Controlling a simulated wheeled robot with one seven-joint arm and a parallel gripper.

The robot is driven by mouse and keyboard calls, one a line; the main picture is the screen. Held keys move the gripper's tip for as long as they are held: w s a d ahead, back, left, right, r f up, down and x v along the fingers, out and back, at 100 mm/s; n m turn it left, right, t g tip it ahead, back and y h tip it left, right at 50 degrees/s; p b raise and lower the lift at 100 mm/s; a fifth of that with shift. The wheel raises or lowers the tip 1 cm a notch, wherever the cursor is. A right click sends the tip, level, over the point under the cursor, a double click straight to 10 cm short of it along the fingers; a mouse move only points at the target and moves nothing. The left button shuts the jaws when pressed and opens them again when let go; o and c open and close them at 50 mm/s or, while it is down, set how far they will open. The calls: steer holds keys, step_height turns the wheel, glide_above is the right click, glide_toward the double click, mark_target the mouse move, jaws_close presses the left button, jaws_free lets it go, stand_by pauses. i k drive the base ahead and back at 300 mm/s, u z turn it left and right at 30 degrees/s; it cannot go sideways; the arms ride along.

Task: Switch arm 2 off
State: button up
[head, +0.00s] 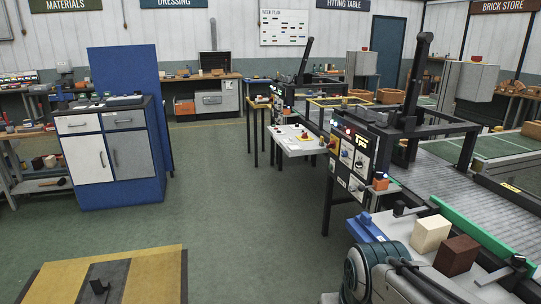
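A control panel (352,160) with a dark face, pale plates, several knobs or switches and small lights stands right of centre on dark legs. A similar, smaller panel (284,104) stands farther back. A black upright arm (418,75) rises behind the near panel, and another black arm (305,62) rises behind the far one. The labels are too small to read, so I cannot tell which is arm 2 or how its switch is set. My gripper is not in view.
A white side table (298,140) stands beside the far panel. A roller conveyor (450,178) and two bricks, cream (431,233) and brown (456,255), are at right. A blue cabinet (121,190) stands left. The middle floor is clear.

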mark_target(331, 144)
steer(key=z, duration=0.1)
steer(key=i, duration=3.2)
steer(key=z, duration=0.15)
